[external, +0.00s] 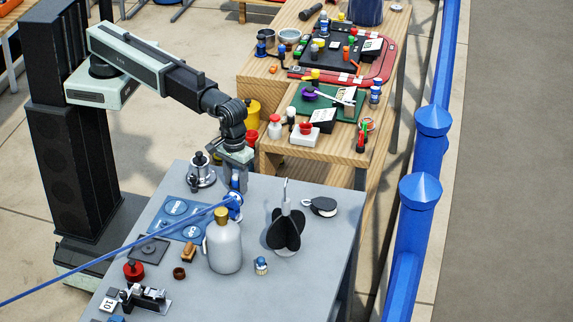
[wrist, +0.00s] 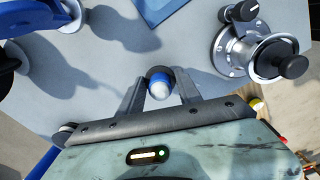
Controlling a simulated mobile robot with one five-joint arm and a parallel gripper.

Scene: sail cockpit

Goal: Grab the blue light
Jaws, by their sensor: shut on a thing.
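The blue light (wrist: 158,86), a small blue body with a white rounded end and a dark part behind it, sits between the two fingers of my gripper (wrist: 160,90) in the wrist view. The fingers are shut on its sides. In the external view my gripper (external: 237,180) points down at the back of the grey table, beside the silver winch. The light cannot be clearly made out there. I cannot tell whether the light touches the table.
The silver winch (external: 200,172) stands close by and also shows in the wrist view (wrist: 255,55). A blue block (external: 234,206) with a blue rope and a grey bottle (external: 224,248) stand in front of my gripper. A black-finned object (external: 284,230) stands to the right.

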